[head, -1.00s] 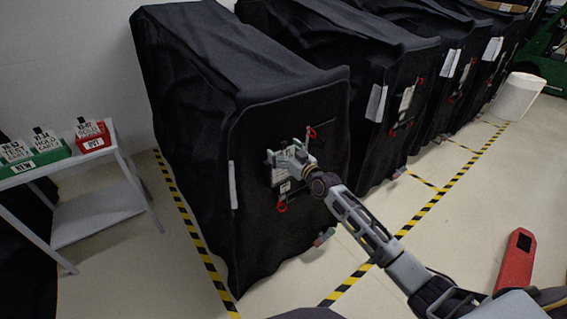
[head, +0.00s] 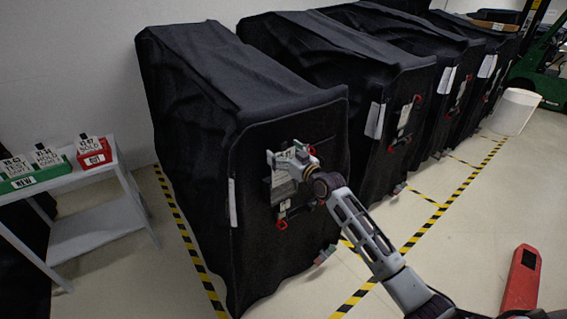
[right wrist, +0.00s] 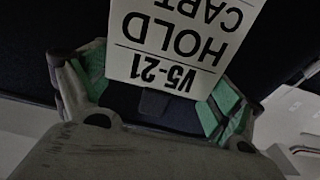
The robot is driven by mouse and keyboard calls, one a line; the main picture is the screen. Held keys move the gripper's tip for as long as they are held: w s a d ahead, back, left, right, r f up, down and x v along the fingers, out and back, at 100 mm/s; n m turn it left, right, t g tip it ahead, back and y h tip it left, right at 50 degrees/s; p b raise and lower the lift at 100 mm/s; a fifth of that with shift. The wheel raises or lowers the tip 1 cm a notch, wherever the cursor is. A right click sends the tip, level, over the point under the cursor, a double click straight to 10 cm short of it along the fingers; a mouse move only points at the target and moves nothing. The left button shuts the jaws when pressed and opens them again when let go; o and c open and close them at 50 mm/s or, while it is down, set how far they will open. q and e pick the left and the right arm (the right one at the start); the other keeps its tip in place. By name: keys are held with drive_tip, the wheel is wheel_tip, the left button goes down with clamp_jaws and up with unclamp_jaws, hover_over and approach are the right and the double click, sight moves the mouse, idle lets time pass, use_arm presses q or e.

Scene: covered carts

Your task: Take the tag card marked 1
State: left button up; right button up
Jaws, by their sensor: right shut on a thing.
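My right gripper (head: 283,159) is at the front of the nearest covered cart (head: 295,120), by the dark card holder with red corner pieces. It is shut on a white tag card (right wrist: 172,40); the gripper also shows in the right wrist view (right wrist: 155,88), with green pads on both sides of the card. The card reads "V5-21 HOLD CART", upside down in that view. In the head view the card (head: 284,182) hangs below the fingers, in front of the holder; I cannot tell whether its lower end is clear of it. My left gripper is out of view.
A grey side table (head: 78,172) at the left bears a green box (head: 45,175) marked NEW and a red box (head: 95,158), both with cards. More covered carts (head: 345,75) stand behind. A white bin (head: 513,112) and red pallet-truck part (head: 522,280) are at the right.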

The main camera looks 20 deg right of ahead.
wheel_tip(320, 180, up, 11)
drive_tip(key=shift+f, duration=0.1)
idle(0.3)
drive_tip(key=shift+f, duration=0.1)
idle(0.4)
